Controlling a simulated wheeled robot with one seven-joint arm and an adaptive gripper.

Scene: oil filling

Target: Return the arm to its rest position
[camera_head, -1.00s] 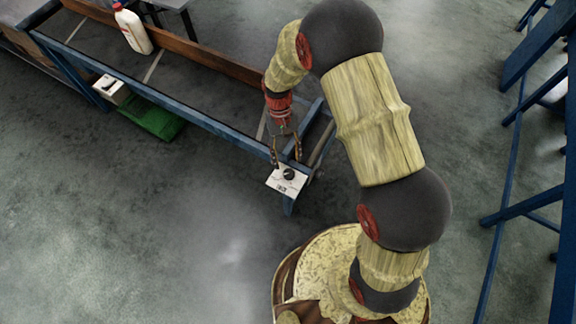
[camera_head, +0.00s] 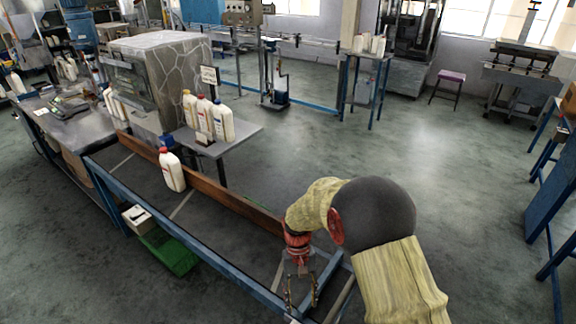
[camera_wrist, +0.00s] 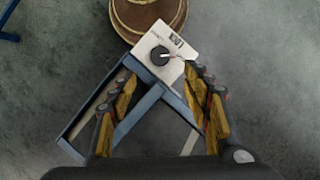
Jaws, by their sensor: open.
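My gripper (camera_head: 301,295) points down at the near right end of the blue-framed conveyor (camera_head: 215,262), above the corner of its frame. In the wrist view my gripper (camera_wrist: 158,82) has its two fingers well apart, with nothing held between them. A white control box (camera_wrist: 148,38) with a black knob (camera_wrist: 160,56) lies just beyond and below the fingertips there. I cannot tell the exact height of the fingers above it. My arm bends from the lower right of the head view over to the conveyor's end.
A white bottle with a red cap (camera_head: 172,171) stands on the conveyor. Several more bottles (camera_head: 208,117) stand on a grey side table (camera_head: 247,129) behind it. A green bin (camera_head: 170,252) is below the conveyor's near side. Blue frames (camera_head: 556,220) stand at right. Open floor lies between.

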